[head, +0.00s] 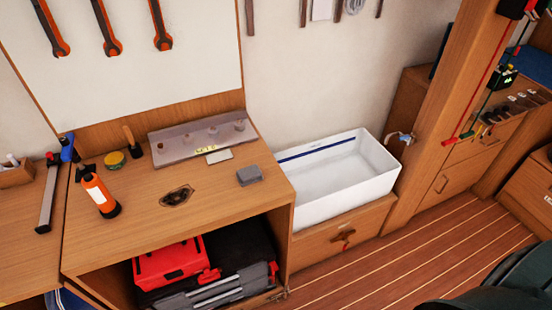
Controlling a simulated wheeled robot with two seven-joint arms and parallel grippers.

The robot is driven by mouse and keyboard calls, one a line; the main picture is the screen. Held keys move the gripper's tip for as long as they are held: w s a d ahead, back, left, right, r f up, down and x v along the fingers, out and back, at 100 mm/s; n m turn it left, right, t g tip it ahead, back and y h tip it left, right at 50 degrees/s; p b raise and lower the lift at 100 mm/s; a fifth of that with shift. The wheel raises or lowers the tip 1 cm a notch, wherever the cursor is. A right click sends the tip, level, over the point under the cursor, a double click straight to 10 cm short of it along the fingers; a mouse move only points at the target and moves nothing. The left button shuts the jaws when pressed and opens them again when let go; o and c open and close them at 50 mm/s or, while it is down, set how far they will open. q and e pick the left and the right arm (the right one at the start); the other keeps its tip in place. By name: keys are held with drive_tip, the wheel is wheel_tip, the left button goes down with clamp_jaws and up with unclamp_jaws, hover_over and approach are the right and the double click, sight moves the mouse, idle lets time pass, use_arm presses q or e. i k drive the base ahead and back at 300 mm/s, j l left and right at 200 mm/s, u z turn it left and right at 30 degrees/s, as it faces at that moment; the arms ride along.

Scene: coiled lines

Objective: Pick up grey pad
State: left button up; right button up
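A small dark grey block-like pad (249,175) lies on the wooden workbench top (215,200), near its right edge. A flatter, pale grey-white piece (219,156) lies a little behind it and to the left. Both rest on the bench and are apart from each other. Neither of my grippers shows in the head view.
An orange bottle (99,193), a brush (132,143) and a yellow-green tin (114,160) stand on the bench's left part. A metal rack (200,140) runs along its back. A white basin (340,178) adjoins on the right. Bench top around the pad is mostly clear.

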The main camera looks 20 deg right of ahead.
sight(248, 175)
drive_tip(key=l, duration=0.65)
drive_tip(key=i+l, duration=0.1)
drive_tip(key=l, duration=0.55)
